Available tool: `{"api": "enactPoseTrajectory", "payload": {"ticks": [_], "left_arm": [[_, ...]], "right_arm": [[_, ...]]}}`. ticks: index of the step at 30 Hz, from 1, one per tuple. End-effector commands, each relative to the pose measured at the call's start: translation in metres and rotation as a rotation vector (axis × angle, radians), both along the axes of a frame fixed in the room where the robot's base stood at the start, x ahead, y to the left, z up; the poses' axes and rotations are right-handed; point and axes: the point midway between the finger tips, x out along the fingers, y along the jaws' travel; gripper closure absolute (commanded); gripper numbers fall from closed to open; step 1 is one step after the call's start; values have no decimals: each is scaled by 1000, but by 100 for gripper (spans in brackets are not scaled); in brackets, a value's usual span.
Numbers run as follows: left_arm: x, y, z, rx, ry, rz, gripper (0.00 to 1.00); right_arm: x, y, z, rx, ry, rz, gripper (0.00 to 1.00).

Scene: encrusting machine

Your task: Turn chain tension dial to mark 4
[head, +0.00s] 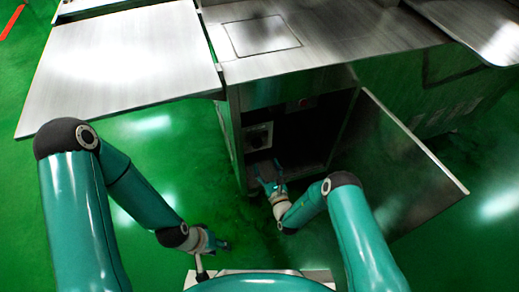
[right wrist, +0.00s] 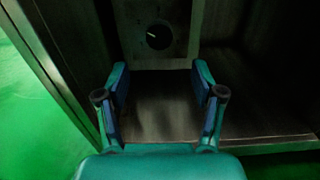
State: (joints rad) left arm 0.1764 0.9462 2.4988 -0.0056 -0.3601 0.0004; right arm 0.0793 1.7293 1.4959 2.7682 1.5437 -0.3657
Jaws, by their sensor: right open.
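The chain tension dial (right wrist: 159,37) is a dark round knob with a pale pointer line, on a grey plate (right wrist: 182,53) inside the open cabinet. The pointer tilts toward the upper left; no mark numbers are readable. In the head view the dial (head: 257,139) is small and dark on its panel. My right gripper (head: 270,178) is at the cabinet opening, below and in front of the dial. In the right wrist view this gripper (right wrist: 160,80) is open and empty, its fingers apart from the dial. My left gripper (head: 222,244) hangs low over the floor, away from the cabinet; its fingers are too small to judge.
The cabinet door (head: 400,165) stands open to the right of my right arm. The cabinet's left post (right wrist: 55,75) is close beside my right gripper. A steel table (head: 125,60) overhangs at the left. Green floor is clear around my left gripper.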

Motion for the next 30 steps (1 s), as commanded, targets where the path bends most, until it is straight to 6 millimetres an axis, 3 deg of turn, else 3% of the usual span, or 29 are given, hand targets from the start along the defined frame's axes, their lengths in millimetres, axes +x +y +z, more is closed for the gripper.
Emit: {"api": "enactPoseTrajectory", "payload": {"ticks": [6, 13, 18, 27, 30], "left_arm": [[0, 0, -24, 0, 0, 0, 60], [0, 0, -39, 0, 0, 0, 60], [0, 0, -43, 0, 1, 0, 60], [0, 0, -43, 0, 0, 0, 60], [0, 0, -43, 0, 0, 0, 60]], "right_arm": [[46, 16, -3, 1, -5, 2, 32], [79, 27, -3, 1, -2, 2, 32], [90, 30, -1, 1, -1, 5, 32], [92, 31, 0, 1, 0, 7, 32], [92, 31, 0, 1, 0, 7, 47]]}}
